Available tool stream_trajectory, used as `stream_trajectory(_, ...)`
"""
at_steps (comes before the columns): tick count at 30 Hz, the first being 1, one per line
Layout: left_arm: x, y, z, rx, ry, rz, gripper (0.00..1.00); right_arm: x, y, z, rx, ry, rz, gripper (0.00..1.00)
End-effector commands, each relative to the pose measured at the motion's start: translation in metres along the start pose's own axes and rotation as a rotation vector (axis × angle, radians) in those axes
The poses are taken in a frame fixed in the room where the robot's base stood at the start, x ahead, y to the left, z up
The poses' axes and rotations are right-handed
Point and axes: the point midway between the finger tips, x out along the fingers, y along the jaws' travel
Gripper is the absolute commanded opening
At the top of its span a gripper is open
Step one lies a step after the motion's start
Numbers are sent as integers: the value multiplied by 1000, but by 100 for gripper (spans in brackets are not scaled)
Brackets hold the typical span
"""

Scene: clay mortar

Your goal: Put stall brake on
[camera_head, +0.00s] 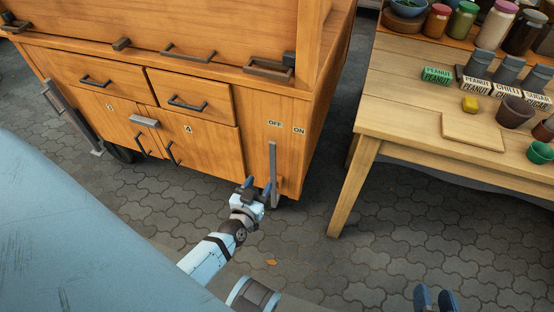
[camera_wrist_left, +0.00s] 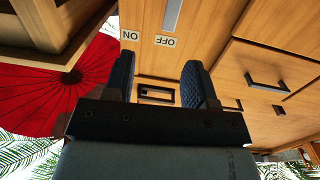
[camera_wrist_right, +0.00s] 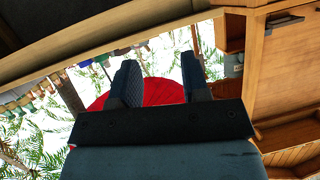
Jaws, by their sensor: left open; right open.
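The stall's brake lever (camera_head: 273,170) is a grey upright bar on the right end of the wooden stall's front. Its top is below the OFF label (camera_head: 274,124), and the ON label (camera_head: 299,131) is to the right. My left gripper (camera_head: 257,185) is open and empty, beside the lever's lower part on its left; whether it touches is unclear. In the left wrist view, part of the lever (camera_wrist_left: 172,16) shows beyond the fingers, near the upside-down labels. My right gripper (camera_head: 436,297) is open and empty at the bottom right, away from the stall.
The wooden stall (camera_head: 210,60) has drawers, doors and handles left of the lever. A wooden table (camera_head: 400,120) with jars, cups and a board (camera_head: 473,131) stands at the right. Paved floor (camera_head: 320,255) is clear between them. A red parasol (camera_wrist_left: 70,85) shows in the left wrist view.

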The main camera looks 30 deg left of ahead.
Motion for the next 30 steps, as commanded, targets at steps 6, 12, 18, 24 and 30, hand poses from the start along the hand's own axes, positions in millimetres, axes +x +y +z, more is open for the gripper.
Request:
stream_trajectory(6,10,-11,25,-4,26,-57,51,5,-2,9,6,27,-12,43)
stream_trajectory(12,35,-13,23,-5,29,-60,51,6,-6,-1,11,75,-27,43)
stream_trajectory(18,78,-15,23,-4,30,-59,51,8,-14,-17,22,162,-57,43)
stream_trajectory(24,117,-18,22,-4,29,-59,51,7,-21,-35,32,252,-87,43)
stream_trajectory(30,140,-19,20,-3,27,-58,51,4,-27,-47,41,309,-108,43)
